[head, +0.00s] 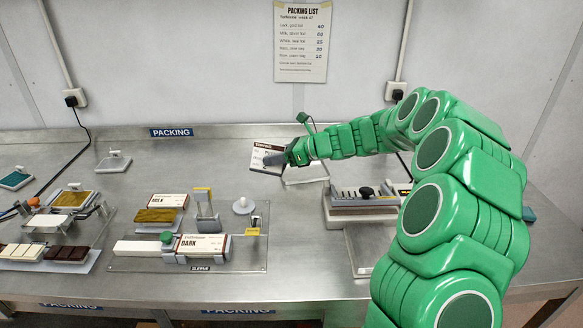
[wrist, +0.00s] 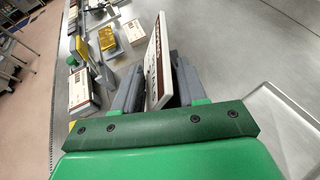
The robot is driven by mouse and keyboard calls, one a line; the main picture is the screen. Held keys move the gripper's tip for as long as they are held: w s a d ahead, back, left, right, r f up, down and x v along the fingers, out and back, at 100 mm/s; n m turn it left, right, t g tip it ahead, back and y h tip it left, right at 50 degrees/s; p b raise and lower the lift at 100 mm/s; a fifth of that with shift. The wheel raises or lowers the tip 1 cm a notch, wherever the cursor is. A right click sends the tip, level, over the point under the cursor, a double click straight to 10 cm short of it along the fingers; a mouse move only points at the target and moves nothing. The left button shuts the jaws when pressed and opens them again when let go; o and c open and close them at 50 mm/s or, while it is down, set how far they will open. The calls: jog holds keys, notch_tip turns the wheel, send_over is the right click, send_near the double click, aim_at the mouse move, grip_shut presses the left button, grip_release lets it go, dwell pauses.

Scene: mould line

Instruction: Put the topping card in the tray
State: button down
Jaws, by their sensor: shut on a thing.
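The topping card (head: 265,158) is a white card with a brown band. My gripper (head: 284,158) is shut on it and holds it upright and tilted over the back middle of the bench. In the wrist view the card (wrist: 157,60) stands between the grey fingers of my gripper (wrist: 155,90). The tray (head: 308,180) shows as a pale rim just below and right of the card, partly hidden by my gripper and arm. A pale tray edge also shows in the wrist view (wrist: 278,112). I cannot tell whether card and tray touch.
A sleeve fixture (head: 255,262) with a DARK box (head: 202,246) stands front left of my gripper. A MILK box (head: 168,200), gold bar (head: 155,215) and white knob (head: 243,205) are near it. A slotted block (head: 362,208) stands at right. Chocolate bars (head: 67,253) lie far left.

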jog(key=w+d+r+m+t+h, duration=0.2)
jog(key=d+m+t, duration=0.3)
jog(key=d, duration=0.8)
jog(key=m, duration=0.1)
send_over(310, 173)
jog(key=shift+g, duration=0.3)
notch_tip(310, 173, down, 11)
jog(key=shift+r, duration=0.1)
jog(key=shift+f, duration=1.15)
jog(key=shift+f, duration=0.6)
jog(key=c, duration=0.6)
grip_release()
